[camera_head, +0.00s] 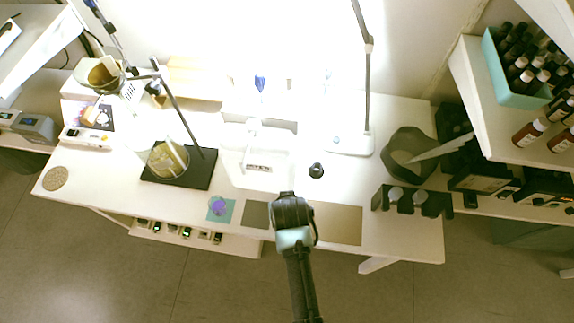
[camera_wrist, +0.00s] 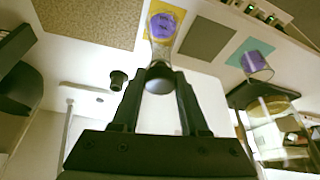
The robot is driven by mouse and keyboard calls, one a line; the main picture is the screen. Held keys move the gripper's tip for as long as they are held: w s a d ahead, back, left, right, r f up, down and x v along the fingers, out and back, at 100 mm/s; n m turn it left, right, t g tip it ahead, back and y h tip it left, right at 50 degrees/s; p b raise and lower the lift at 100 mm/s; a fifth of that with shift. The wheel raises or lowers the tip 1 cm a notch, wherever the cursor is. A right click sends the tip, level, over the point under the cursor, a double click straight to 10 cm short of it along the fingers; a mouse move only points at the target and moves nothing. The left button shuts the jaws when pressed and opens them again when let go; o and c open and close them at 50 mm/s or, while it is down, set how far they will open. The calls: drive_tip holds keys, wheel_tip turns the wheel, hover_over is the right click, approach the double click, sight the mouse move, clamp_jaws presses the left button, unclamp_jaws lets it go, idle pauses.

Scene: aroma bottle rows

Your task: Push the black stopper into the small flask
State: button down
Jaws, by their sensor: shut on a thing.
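My gripper (camera_wrist: 157,80) is shut on a dark, rounded piece, the black stopper (camera_wrist: 158,72), at its fingertips. A small clear flask (camera_wrist: 163,42) with purple contents is just beyond it in the wrist view, over a yellow mat (camera_wrist: 149,30). Its narrow part points toward the stopper. The two overlap in this view, and I cannot tell whether the stopper touches or sits in the mouth. In the head view my gripper (camera_head: 291,200) is above the table's front, hiding the stopper and this flask.
A clear vessel with purple contents (camera_head: 218,205) stands on a teal mat to the left. A small black object (camera_head: 316,170) stands behind my gripper. A black rack (camera_head: 412,200) and a dark bin (camera_head: 408,146) are at the right. A lamp base (camera_head: 350,143) stands farther back.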

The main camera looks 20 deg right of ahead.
drive_tip(key=shift+f+b, duration=0.35)
drive_tip(key=shift+f, duration=0.25)
drive_tip(key=shift+c, duration=1.7)
unclamp_jaws()
drive_tip(key=shift+r, duration=0.1)
drive_tip(key=v, duration=1.3)
drive_tip(key=shift+s, duration=0.1)
